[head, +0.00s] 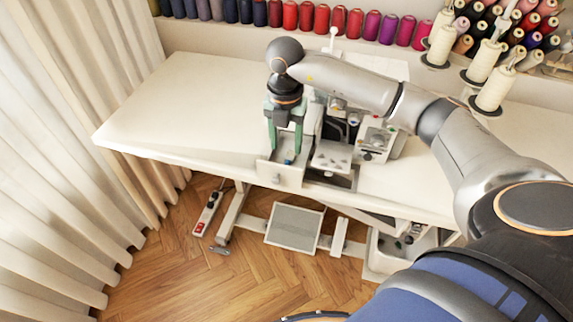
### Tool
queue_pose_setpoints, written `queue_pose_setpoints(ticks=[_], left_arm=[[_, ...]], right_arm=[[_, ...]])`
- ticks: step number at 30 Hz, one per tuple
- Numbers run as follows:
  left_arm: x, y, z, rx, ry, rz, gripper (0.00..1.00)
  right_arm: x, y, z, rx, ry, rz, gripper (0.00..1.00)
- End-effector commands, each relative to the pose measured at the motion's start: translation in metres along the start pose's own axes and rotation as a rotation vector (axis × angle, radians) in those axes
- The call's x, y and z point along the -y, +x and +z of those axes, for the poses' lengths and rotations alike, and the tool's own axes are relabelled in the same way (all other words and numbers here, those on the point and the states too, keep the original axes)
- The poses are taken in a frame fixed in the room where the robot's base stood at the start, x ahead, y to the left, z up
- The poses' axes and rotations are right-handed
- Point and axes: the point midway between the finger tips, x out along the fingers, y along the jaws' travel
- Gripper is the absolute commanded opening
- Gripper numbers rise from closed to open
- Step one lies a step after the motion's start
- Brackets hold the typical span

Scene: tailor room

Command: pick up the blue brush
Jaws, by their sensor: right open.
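My right arm reaches across from the right, and its gripper (285,148) points down at the front edge of the white table. Its two green fingers are apart, with a gap between them. A small blue thing (289,161), which looks like the blue brush, shows just below and between the fingertips, in a pale open drawer or tray (282,178). Most of it is hidden by the gripper, and I cannot tell whether the fingers touch it. My left gripper is not in view.
A sewing machine (333,154) stands right beside the gripper. The white table (190,105) is clear to the left. Thread spools (305,17) line the back, with large cones (485,62) at right. A pedal (295,226) and power strip (208,212) lie below; a curtain (60,130) hangs left.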

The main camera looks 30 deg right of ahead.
Motion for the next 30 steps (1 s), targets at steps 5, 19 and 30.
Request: queue_pose_setpoints(ticks=[5,19,30], left_arm=[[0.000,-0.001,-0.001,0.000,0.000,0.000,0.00],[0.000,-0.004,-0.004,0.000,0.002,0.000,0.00],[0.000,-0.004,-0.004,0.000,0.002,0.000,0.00]], right_arm=[[-0.001,0.028,-0.001,-0.004,-0.003,0.000,0.55],[-0.004,0.080,0.009,-0.006,-0.004,0.001,0.55],[-0.004,0.088,0.010,-0.003,-0.005,0.004,0.52]])
